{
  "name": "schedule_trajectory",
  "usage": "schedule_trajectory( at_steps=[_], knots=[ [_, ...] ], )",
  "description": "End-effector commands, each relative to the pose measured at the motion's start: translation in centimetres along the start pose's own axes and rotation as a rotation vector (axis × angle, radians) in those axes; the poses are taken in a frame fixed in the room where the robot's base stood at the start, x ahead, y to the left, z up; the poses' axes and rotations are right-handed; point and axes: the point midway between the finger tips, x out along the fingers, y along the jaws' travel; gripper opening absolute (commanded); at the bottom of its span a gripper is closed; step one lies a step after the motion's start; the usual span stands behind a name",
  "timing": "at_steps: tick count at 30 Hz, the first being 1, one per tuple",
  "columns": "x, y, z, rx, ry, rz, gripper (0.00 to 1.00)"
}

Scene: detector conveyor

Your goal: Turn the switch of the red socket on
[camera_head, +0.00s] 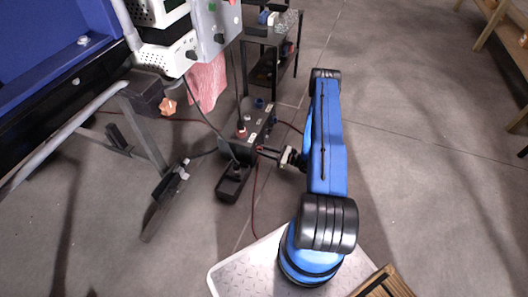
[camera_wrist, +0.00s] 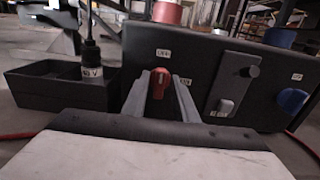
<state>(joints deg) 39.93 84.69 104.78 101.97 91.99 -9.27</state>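A dark box (camera_head: 262,124) stands on the floor, left of my arm in the head view. In the wrist view its front panel (camera_wrist: 205,62) faces me. The red switch knob (camera_wrist: 159,84) is on this panel, below an "OFF" label (camera_wrist: 163,53); its handle looks close to upright. A red socket (camera_wrist: 172,12) is on top of the box above the knob. My gripper (camera_wrist: 161,82) is open, with one finger on each side of the knob. Whether the fingers touch it is unclear. In the head view my gripper (camera_head: 268,152) reaches the box's front.
A blue knob (camera_wrist: 293,100) and a small grey panel with a switch (camera_wrist: 226,104) are to the right. A black tray (camera_wrist: 50,88) with an upright cable plug (camera_wrist: 92,62) is at left. A red cable (camera_head: 254,205) lies on the floor.

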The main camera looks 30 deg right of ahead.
Motion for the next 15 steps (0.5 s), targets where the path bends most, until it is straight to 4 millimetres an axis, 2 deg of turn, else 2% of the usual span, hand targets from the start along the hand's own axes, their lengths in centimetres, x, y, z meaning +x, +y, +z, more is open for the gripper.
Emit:
schedule_trajectory(
  at_steps=[8, 15],
  knots=[
    [-0.01, 0.01, -0.01, 0.024, 0.0, 0.0, 0.04],
    [-0.03, -0.04, -0.04, 0.139, 0.0, 0.0, 0.04]
  ],
)
